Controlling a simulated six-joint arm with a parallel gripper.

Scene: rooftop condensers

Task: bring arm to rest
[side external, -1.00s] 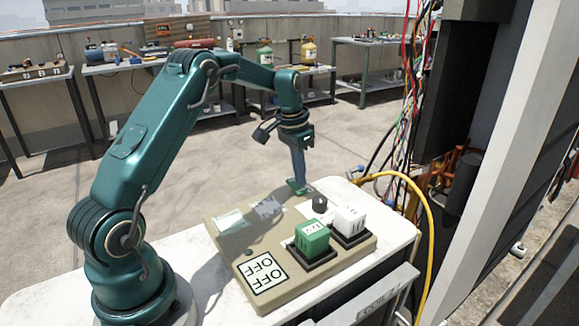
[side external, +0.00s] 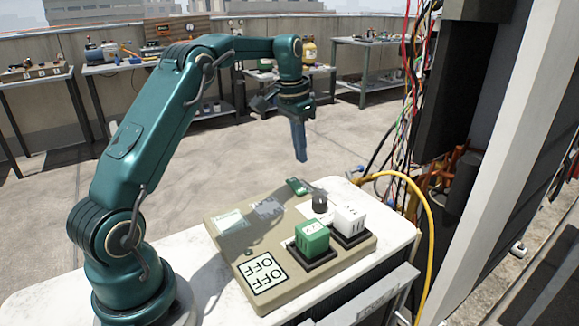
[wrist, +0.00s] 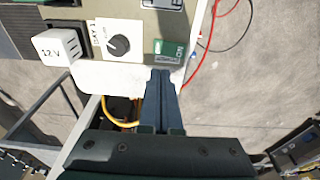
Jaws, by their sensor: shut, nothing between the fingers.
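My gripper (side external: 301,160) hangs in the air above the far edge of the beige control board (side external: 222,244), its fingers together and empty, pointing down. Its closed fingers also show in the wrist view (wrist: 162,74), just below the green ON piece (wrist: 168,48). That green piece (side external: 298,186) lies at the board's far edge, apart from the fingertips. My arm is bent, with the elbow raised and the wrist reaching out to the right.
A yellow cable (side external: 425,205) and loose wires hang at right. Workbenches stand behind, well away from the arm.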

